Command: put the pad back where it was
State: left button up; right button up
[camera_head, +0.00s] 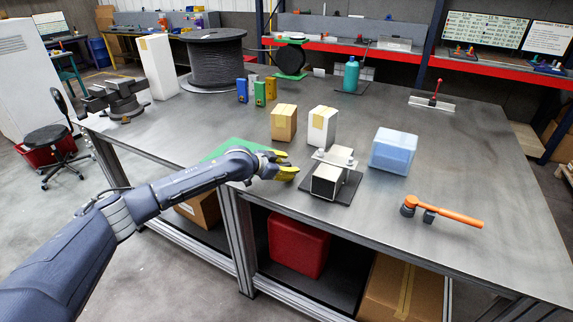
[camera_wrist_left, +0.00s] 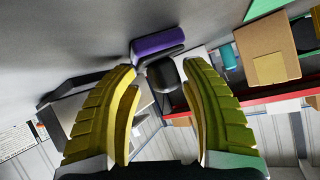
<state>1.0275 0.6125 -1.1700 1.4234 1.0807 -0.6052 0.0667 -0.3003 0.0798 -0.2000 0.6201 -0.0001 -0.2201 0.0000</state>
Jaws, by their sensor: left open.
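A flat green sheet (camera_head: 222,147), the most pad-like thing I see, lies on the workbench near its front edge, partly hidden behind my left forearm. My left gripper (camera_head: 287,168) is open above the bench near the front edge, right of the green sheet and just left of a metal block fixture (camera_head: 326,180) on a dark plate. In the left wrist view its yellow fingers (camera_wrist_left: 165,110) stand apart with no held object visible between them. A purple object (camera_wrist_left: 158,42) lies beyond the fingertips in that view; I cannot tell what it is. My right gripper is not in view.
On the workbench (camera_head: 400,240) stand a cardboard box (camera_head: 284,122), a white box (camera_head: 322,126), a pale blue bin (camera_head: 394,151) and an orange-handled tool (camera_head: 442,212). A black cable spool (camera_head: 215,60) stands at the back left. The right front of the bench is mostly clear.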

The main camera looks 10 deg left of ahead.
pick_arm(q)
jog(key=shift+a+r, duration=0.15)
jog(key=shift+r, duration=0.15)
jog(key=v, duration=1.1)
jog(key=shift+s+r, duration=0.2)
jog(key=shift+s, duration=0.1)
